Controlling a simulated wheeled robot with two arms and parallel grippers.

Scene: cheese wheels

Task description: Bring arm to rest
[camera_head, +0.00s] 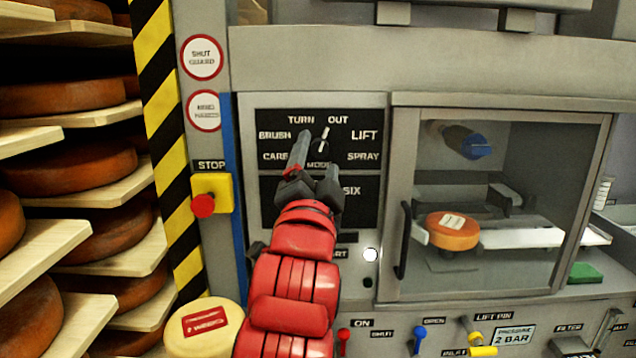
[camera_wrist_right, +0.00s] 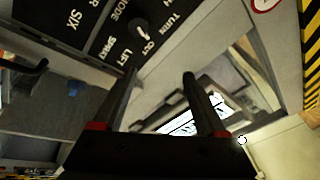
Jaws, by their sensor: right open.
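My right arm, red, rises from the bottom of the head view. Its dark right gripper (camera_head: 318,158) is in front of the black mode panel (camera_head: 362,183), fingers apart and nothing between them. The mode knob (camera_head: 321,143) shows just past the fingertips, its white pointer towards OUT. In the right wrist view the right gripper (camera_wrist_right: 157,80) is open and empty. The knob (camera_wrist_right: 140,28) lies beyond the fingertips there, apart from them in the picture. Part of the lower panel is hidden behind the gripper. My left gripper is in neither view.
A yellow stop box with a red button (camera_head: 203,206) is left of the panel. A glazed cabinet with a handle (camera_head: 403,240) holds an orange cheese wheel (camera_head: 453,232). Shelves of cheese (camera_head: 70,175) stand left. A pale labelled cheese (camera_head: 205,328) and levers (camera_head: 419,337) are low in front.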

